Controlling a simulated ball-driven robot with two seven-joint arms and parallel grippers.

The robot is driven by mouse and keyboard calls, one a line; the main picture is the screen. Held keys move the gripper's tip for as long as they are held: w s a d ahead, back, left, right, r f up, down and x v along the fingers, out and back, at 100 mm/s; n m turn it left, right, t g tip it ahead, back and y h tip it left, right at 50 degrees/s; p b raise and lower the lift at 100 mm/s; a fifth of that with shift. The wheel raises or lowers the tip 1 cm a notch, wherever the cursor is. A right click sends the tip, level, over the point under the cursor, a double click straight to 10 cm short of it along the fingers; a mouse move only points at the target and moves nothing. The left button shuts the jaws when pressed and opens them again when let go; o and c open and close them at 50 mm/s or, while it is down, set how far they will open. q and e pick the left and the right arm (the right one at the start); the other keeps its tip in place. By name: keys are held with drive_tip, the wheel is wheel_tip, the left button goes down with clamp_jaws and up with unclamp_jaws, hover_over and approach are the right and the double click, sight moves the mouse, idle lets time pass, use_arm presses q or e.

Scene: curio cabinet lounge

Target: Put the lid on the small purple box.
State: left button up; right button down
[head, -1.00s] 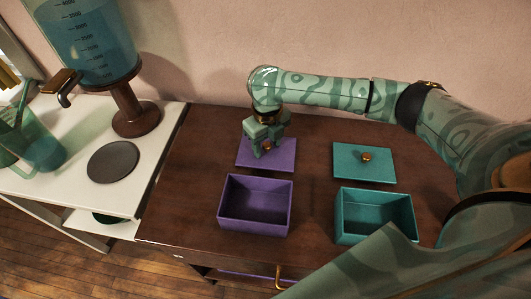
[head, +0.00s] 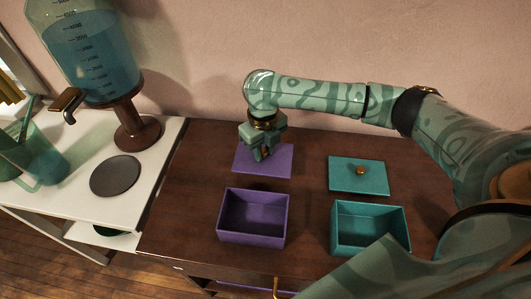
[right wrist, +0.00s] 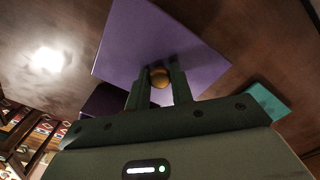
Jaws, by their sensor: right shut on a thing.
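The purple lid (head: 279,163) is a flat panel behind the open purple box (head: 253,218) on the dark wooden cabinet. My right gripper (head: 263,153) is over the lid and shut on its small round knob. In the right wrist view the brass knob (right wrist: 159,77) sits between the two fingertips, with the purple lid (right wrist: 150,40) around it. I cannot tell whether the lid touches the cabinet top. The purple box is empty and uncovered. My left gripper is not in view.
An open teal box (head: 370,228) stands right of the purple box, with a teal lid (head: 350,178) lying behind it. A white table (head: 75,200) at left holds a blue-filled dispenser (head: 95,60), a grey disc (head: 115,176) and a green pitcher (head: 38,160).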

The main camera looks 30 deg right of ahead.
drive_tip(key=a+r+p, duration=0.1)
drive_tip(key=r, duration=0.1)
drive_tip(key=s+a+r+p, duration=0.1)
drive_tip(key=a+r, duration=0.1)
drive_tip(key=s+a+r+p, duration=0.1)
drive_tip(key=a+r, duration=0.1)
drive_tip(key=r, duration=0.1)
drive_tip(key=shift+s+a, duration=0.15)
drive_tip(key=shift+s, duration=0.05)
drive_tip(key=s+a+r+p, duration=0.2)
drive_tip(key=s+a, duration=0.1)
drive_tip(key=a, duration=0.4)
drive_tip(key=shift+s+r+p, duration=0.2)
drive_tip(key=shift+p, duration=0.2)
drive_tip(key=shift+a, duration=0.1)
